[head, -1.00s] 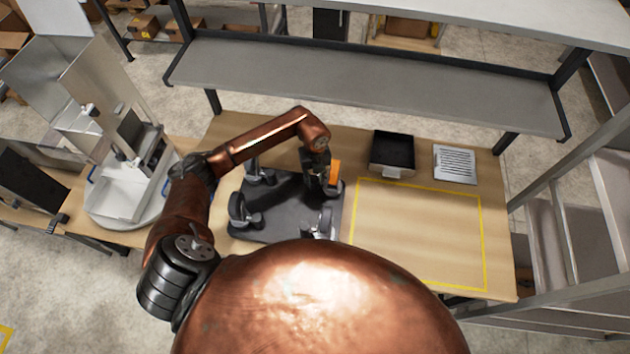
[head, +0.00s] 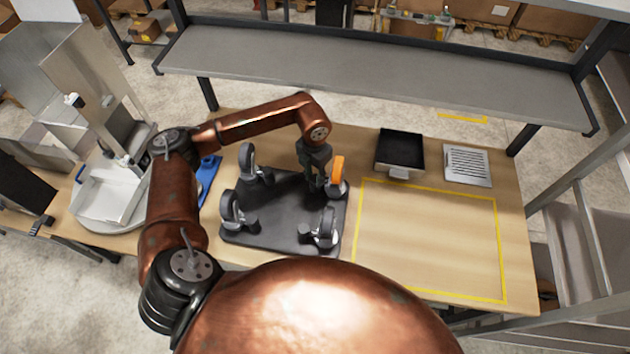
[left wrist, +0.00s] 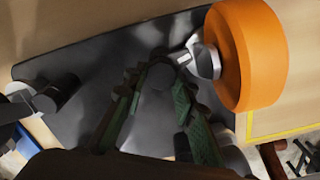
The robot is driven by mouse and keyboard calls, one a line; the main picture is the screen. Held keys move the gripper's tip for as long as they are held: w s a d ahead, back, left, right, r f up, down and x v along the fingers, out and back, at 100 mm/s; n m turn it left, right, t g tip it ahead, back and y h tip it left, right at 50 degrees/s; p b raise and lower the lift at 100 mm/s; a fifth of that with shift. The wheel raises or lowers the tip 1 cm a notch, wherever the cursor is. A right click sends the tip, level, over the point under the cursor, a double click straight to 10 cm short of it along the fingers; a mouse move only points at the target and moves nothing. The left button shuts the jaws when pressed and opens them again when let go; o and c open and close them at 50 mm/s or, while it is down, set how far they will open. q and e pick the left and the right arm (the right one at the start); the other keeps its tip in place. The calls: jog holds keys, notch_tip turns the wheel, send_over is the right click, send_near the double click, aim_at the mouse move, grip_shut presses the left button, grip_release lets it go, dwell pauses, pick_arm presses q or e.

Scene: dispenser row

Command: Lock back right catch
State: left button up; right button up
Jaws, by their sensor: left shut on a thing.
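A black dolly plate (head: 285,215) lies on the table with its casters facing up. The back right caster has an orange wheel (head: 338,170), large at the upper right in the left wrist view (left wrist: 250,55). A small pale metal catch (left wrist: 183,57) juts from its hub toward my fingers. My left gripper (head: 318,183) is low over the plate, just left of the orange wheel. In the left wrist view its green-lined fingers (left wrist: 162,68) meet at the tips, closed on the catch's end. The fingertips partly hide the catch. My right gripper is not in view.
Grey casters stand at the back left (head: 250,165), front left (head: 232,212) and front right (head: 325,228) of the plate. A black tray (head: 400,150) and a slotted metal plate (head: 467,165) lie at the right. The yellow-outlined area (head: 430,238) is bare. A grey shelf (head: 370,75) spans behind.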

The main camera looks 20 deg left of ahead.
aim_at(314, 179)
pick_arm(q)
jog(key=shift+w+a+r+m+b, duration=0.1)
jog(key=shift+r+m+b, duration=0.05)
jog(key=shift+m+b, duration=1.3)
jog(key=o, duration=0.9)
jog(key=shift+c, duration=0.2)
jog(key=shift+o, duration=0.2)
notch_tip(314, 179, up, 12)
